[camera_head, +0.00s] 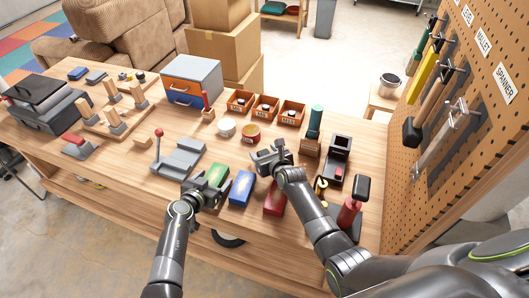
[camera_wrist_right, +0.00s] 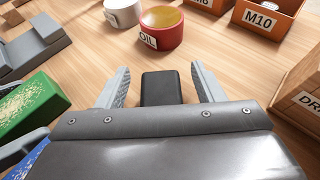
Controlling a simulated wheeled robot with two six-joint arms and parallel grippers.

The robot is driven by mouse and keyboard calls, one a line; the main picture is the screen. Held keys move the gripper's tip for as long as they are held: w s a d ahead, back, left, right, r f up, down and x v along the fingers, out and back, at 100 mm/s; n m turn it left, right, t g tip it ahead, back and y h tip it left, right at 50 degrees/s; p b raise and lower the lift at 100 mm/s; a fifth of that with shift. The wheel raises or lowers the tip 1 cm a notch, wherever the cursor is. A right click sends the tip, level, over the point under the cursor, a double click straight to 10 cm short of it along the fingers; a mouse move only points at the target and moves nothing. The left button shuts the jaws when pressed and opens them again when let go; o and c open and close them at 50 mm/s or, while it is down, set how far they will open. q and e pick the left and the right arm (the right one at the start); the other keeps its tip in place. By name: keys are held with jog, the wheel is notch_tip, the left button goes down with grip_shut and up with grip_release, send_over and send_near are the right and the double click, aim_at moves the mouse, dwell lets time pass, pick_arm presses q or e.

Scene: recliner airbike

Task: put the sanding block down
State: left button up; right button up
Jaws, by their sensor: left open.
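A small dark block (camera_wrist_right: 161,88), which looks like the sanding block, is between the two fingers of my right gripper (camera_wrist_right: 160,86). In the right wrist view a gap shows on each side of it, so the fingers are apart from it. It appears to rest on the wooden table (camera_wrist_right: 90,60). In the head view my right gripper (camera_head: 270,155) is low over the table and mostly hides the block. My left gripper (camera_head: 208,187) is open beside a green box (camera_head: 216,174), left of a blue box (camera_head: 241,188); whether it touches the green box is unclear.
A red-yellow oil tin (camera_head: 251,134) and a white tin (camera_head: 226,127) stand just behind my right gripper. Orange bins (camera_head: 266,107) are farther back. A red box (camera_head: 274,203) lies in front. A grey lever fixture (camera_head: 180,160) is at left, a pegboard (camera_head: 480,110) at right.

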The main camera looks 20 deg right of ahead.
jog(key=shift+r, duration=0.2)
jog(key=v, duration=1.2)
jog(key=shift+o, duration=0.5)
